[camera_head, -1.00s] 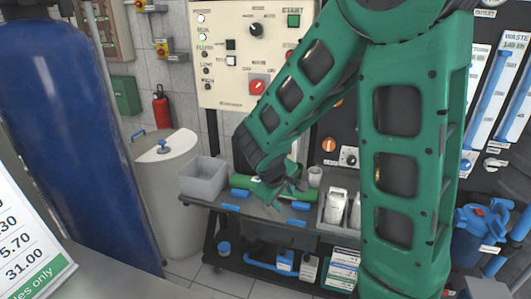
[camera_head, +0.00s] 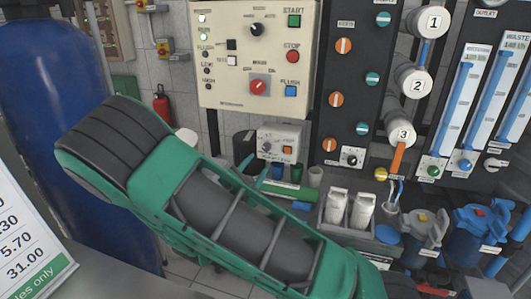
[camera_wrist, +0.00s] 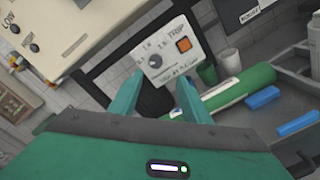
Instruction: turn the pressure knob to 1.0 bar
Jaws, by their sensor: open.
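A small pale box (camera_head: 281,141) carries a dark pressure knob (camera_head: 268,147) and an orange square button. It stands behind the cart top in the head view. In the wrist view, the box (camera_wrist: 167,53) is tilted, and its dark round knob (camera_wrist: 155,61) has printed scale marks around it and the word TRIP above the orange button (camera_wrist: 183,45). I cannot read the knob's pointer for certain. My gripper (camera_wrist: 160,90) is open and empty, its two teal fingers pointing toward the box, with the knob between their lines but apart from them. The fingertips (camera_head: 254,166) show small in the head view.
A green cylinder (camera_wrist: 236,88) lies right of my fingers, with a blue block (camera_wrist: 262,97) and cups (camera_wrist: 207,73) near it. A control panel (camera_head: 225,85) hangs above. White bottles (camera_head: 337,207) stand in a tray at right. My arm hides much of the cart.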

